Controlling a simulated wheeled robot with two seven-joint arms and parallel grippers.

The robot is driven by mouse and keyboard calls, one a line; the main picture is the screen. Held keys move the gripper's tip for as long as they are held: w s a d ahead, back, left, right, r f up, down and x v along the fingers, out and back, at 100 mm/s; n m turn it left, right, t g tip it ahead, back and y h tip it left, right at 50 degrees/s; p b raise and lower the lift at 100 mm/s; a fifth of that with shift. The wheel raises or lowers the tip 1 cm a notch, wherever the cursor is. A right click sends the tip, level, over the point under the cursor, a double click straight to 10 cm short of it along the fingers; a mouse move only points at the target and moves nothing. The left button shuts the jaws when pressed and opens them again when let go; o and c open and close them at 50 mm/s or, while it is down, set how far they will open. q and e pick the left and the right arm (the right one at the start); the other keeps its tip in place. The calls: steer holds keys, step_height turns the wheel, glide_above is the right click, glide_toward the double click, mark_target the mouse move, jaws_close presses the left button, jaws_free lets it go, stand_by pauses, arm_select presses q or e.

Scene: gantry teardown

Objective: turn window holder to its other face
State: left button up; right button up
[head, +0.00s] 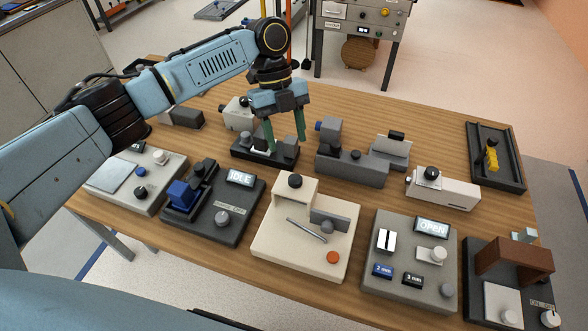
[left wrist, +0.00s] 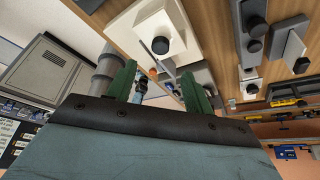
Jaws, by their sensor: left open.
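My left gripper (head: 285,142) is open, its two green fingers pointing down over a dark fixture (head: 250,153) with grey blocks and a small white piece. I cannot tell for sure which part is the window holder; this fixture at the back middle of the table is the nearest thing. The fingers partly hide it, and contact cannot be made out. In the left wrist view the green fingers (left wrist: 160,78) are spread apart with nothing clearly held between them. My right gripper is not in view.
On the wooden table (head: 440,150), a cream fixture (head: 270,240) stands in front, with the IDLE box (head: 237,208) at its left and the OPEN box (head: 410,280) at its right. A grey stepped fixture (head: 350,170) stands right of the gripper. A black tray (head: 513,175) lies far right.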

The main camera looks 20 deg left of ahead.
mark_target(295, 178)
arm_select(q)
steer(key=x, duration=0.9)
steer(key=shift+f, duration=0.3)
steer(key=shift+c, duration=0.4)
